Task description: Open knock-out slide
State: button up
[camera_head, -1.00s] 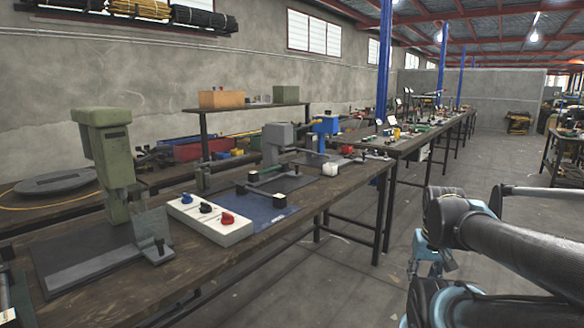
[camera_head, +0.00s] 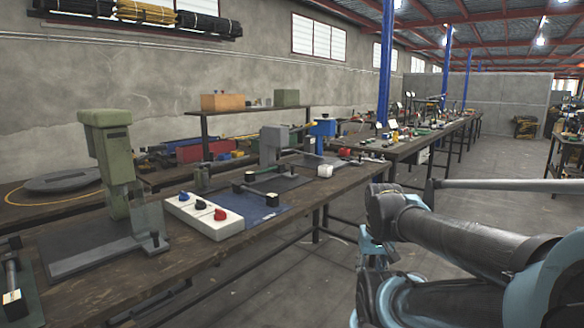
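No part is clearly marked as the knock-out slide, and I cannot tell which one it is. A green press (camera_head: 113,165) stands upright at the left of the near bench, with a flat grey plate (camera_head: 85,256) and a small upright bracket (camera_head: 152,238) at its foot. Another dark bar with a pale-faced block (camera_head: 13,296) is cut off at the left edge. My arm (camera_head: 440,225) is at the right, off the bench. A light blue part near its end (camera_head: 372,250) hangs low; no fingers can be made out.
A white box with blue, black and red knobs (camera_head: 204,216) sits near the bench's front edge. A grey press (camera_head: 273,145) and a blue one (camera_head: 324,130) stand farther back. The wooden bench (camera_head: 180,285) borders open floor (camera_head: 480,222) at the right.

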aim_at(275, 174)
jog(key=u, duration=0.05)
jog(key=i, duration=1)
jog(key=z, duration=0.05)
